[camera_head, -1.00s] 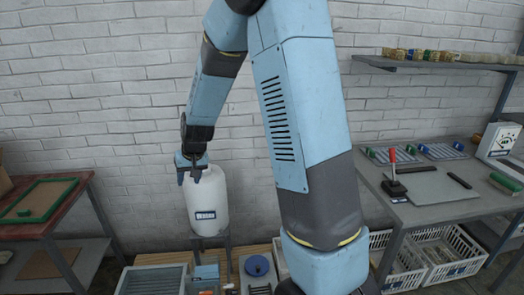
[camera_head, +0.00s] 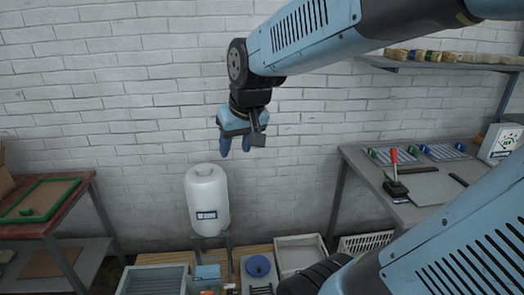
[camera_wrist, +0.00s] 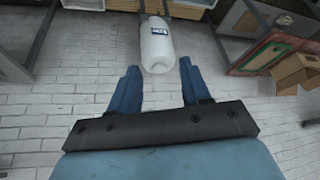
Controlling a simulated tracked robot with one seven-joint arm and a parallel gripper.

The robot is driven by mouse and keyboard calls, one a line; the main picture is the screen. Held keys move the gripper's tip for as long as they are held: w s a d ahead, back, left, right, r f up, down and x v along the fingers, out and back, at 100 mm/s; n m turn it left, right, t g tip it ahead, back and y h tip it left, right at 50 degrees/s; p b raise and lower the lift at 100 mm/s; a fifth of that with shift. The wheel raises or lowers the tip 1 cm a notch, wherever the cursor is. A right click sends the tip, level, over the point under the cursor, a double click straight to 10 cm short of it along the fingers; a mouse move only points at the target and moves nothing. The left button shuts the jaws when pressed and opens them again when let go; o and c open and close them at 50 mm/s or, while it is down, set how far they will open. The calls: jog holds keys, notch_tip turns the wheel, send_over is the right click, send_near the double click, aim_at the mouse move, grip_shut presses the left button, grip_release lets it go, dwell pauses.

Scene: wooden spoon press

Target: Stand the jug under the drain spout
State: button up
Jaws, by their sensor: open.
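My gripper (camera_head: 236,146) is open and empty, in the air in front of the brick wall. It is above and to the right of the white container. Its two blue fingers are spread apart in the wrist view (camera_wrist: 158,68). The white container (camera_head: 207,205) has a dark-bordered label and stands on a grey stand. It also shows in the wrist view (camera_wrist: 157,45), beyond the fingertips and apart from them. I cannot make out a drain spout. I cannot tell which thing is the jug.
A blue round item (camera_head: 258,266) and low trays (camera_head: 155,280) are at floor level below. A red-topped table (camera_head: 75,195) with a green frame stands left. A grey bench (camera_head: 425,213) with a red-handled tool stands right. A white bin (camera_head: 300,255) sits beside the bench.

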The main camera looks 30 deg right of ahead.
jog(key=s+d+r, duration=0.1)
jog(key=s+d, duration=0.1)
jog(key=s, duration=0.6)
jog(key=shift+s+d+r+h, duration=0.2)
jog(key=shift+s+r+h, duration=0.1)
jog(key=shift+s+r, duration=0.05)
